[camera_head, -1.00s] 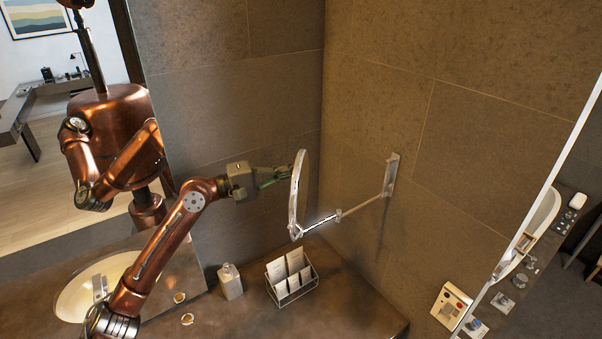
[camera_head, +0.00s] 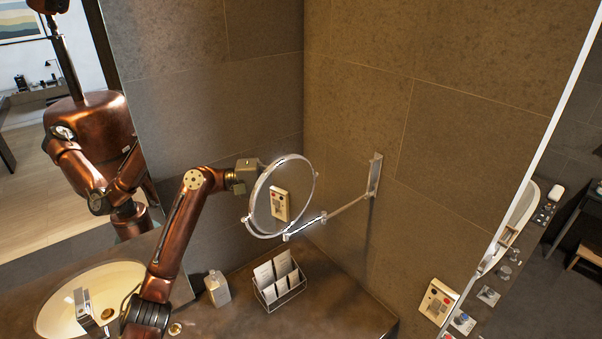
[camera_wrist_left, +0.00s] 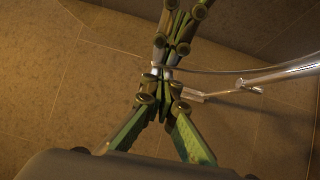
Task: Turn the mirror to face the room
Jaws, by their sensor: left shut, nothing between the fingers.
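The round vanity mirror (camera_head: 262,200) is upright on its jointed wall arm (camera_head: 346,208). In the head view its reflective face shows as a wide oval, with a wall plate reflected in it. My left gripper's body (camera_head: 243,177) is at the mirror's upper left edge, and its fingers are hidden behind the disc. In the left wrist view the gripper (camera_wrist_left: 163,84) has its green fingers together and empty, with a mirrored copy of them above. The mirror's rim (camera_wrist_left: 225,72) runs right from the fingertips. Contact appears likely but is not clear. My right gripper is not in view.
A soap bottle (camera_head: 218,288) and a wire rack of cards (camera_head: 279,281) stand on the counter below the mirror. A basin (camera_head: 60,303) is at left. The wall bracket (camera_head: 375,175) and a switch plate (camera_head: 438,300) are at right. The counter's right part is clear.

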